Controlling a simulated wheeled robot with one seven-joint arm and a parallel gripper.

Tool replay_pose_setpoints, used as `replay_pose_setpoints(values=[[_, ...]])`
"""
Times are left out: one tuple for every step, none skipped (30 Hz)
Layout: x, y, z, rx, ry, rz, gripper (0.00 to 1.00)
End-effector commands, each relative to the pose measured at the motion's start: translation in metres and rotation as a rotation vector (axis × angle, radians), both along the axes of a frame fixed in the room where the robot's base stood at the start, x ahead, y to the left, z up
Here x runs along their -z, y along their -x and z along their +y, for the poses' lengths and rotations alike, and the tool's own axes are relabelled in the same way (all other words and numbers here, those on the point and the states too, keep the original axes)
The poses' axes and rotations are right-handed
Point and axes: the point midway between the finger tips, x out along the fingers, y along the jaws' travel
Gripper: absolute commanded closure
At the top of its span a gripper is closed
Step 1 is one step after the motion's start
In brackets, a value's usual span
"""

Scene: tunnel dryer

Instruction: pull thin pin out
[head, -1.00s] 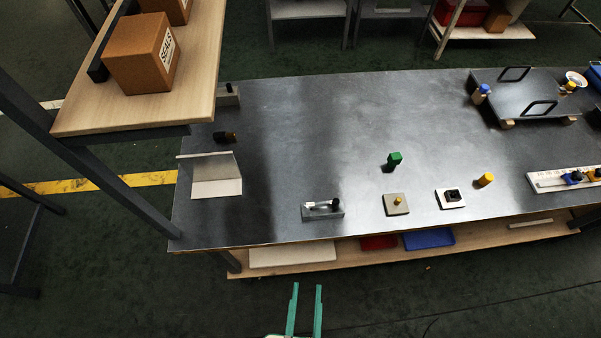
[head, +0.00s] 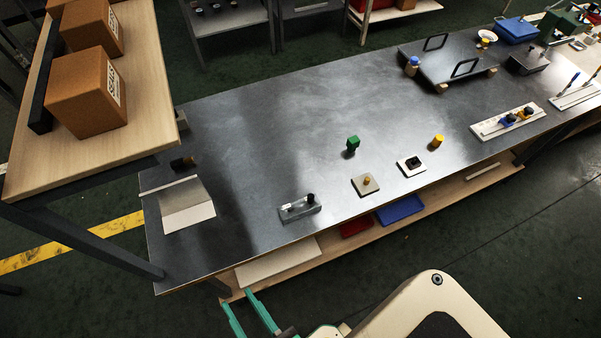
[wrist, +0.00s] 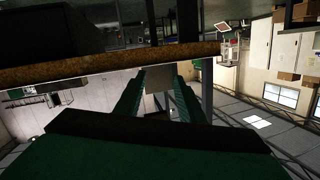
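No part is clearly labelled as the thin pin. The likely pieces are near the bench's front edge: a small grey block (head: 301,209) with a black knob (head: 311,198), and a beige square plate (head: 359,187) with a small brass peg (head: 367,181) standing on it. Further right is a white plate (head: 404,169) with a black square piece (head: 412,161). My gripper (head: 239,301) has teal fingers, spread apart and empty, in front of the bench and clear of these pieces. The fingers also show apart in the wrist view (wrist: 158,85), with nothing seen between them.
A green piece (head: 352,143) and a yellow cylinder (head: 437,140) stand behind the plates. A raised shelf with boxes (head: 88,92) overhangs the left end. A handled dark tray (head: 426,62) and a white rack (head: 490,128) are at right.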

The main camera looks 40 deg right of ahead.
Motion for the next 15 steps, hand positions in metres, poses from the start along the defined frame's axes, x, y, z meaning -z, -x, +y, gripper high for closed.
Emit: replay_pose_setpoints(values=[[-0.007,-0.02,0.01,0.011,-0.082,-0.035,0.64],[-0.011,-0.031,0.015,0.018,-0.134,-0.051,0.64],[-0.016,-0.045,0.022,0.023,-0.199,-0.07,0.64],[-0.02,-0.056,0.027,0.026,-0.245,-0.082,0.64],[-0.024,-0.067,0.031,0.028,-0.288,-0.096,0.64],[-0.029,-0.082,0.036,0.029,-0.342,-0.111,0.64],[-0.034,-0.093,0.039,0.028,-0.378,-0.123,0.64],[-0.039,-0.104,0.041,0.026,-0.412,-0.136,0.64],[-0.046,-0.118,0.044,0.022,-0.456,-0.15,0.64],[-0.051,-0.129,0.046,0.017,-0.485,-0.161,0.64],[-0.057,-0.14,0.048,0.011,-0.514,-0.173,0.64],[-0.066,-0.154,0.05,0.001,-0.548,-0.188,0.64],[-0.073,-0.164,0.051,-0.008,-0.574,-0.199,0.64],[-0.08,-0.175,0.052,-0.018,-0.598,-0.209,0.64],[-0.089,-0.188,0.053,-0.034,-0.626,-0.221,0.64]])
